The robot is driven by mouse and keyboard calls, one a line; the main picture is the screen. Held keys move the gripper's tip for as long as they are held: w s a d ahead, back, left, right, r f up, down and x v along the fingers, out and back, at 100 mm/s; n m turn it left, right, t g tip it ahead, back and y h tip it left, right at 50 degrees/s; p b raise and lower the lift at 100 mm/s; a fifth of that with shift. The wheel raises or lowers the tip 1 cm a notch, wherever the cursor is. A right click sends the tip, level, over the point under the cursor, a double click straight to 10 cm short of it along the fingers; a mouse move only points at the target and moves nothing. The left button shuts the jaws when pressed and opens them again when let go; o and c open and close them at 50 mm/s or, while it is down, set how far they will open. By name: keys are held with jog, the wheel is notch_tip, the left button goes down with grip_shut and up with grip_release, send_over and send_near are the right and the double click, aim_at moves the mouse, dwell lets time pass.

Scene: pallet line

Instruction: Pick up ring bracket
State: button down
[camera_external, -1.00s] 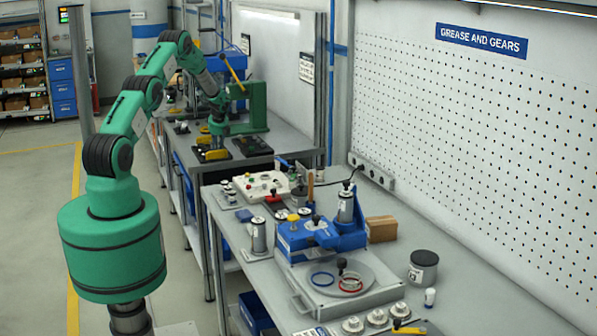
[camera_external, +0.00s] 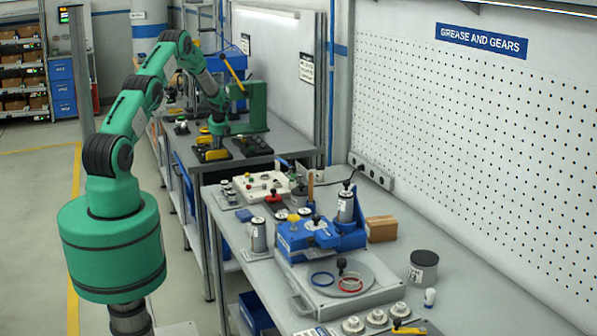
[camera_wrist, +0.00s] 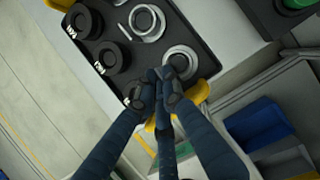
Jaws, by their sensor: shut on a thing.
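In the wrist view, a silver ring bracket (camera_wrist: 181,61) lies at the right end of a black tray (camera_wrist: 113,57). My gripper (camera_wrist: 168,76) is shut on the near edge of this ring bracket, its dark fingers close together and partly hiding it. A second silver ring bracket (camera_wrist: 147,22) sits farther up the tray, apart from my gripper. In the external view, my arm reaches to the far workbench, where my gripper is small and hard to make out beside the green press (camera_external: 254,108).
Black rings (camera_wrist: 83,22) sit in the tray's left part. Yellow handles (camera_wrist: 195,92) stick out from the tray's ends. A blue bin (camera_wrist: 257,124) is lower right, below the bench edge. A nearer bench (camera_external: 258,272) carries a blue fixture (camera_external: 303,237).

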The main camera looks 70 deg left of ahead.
notch_tip(320, 180, up, 10)
jog(key=shift+p, duration=0.45)
dwell(1.1)
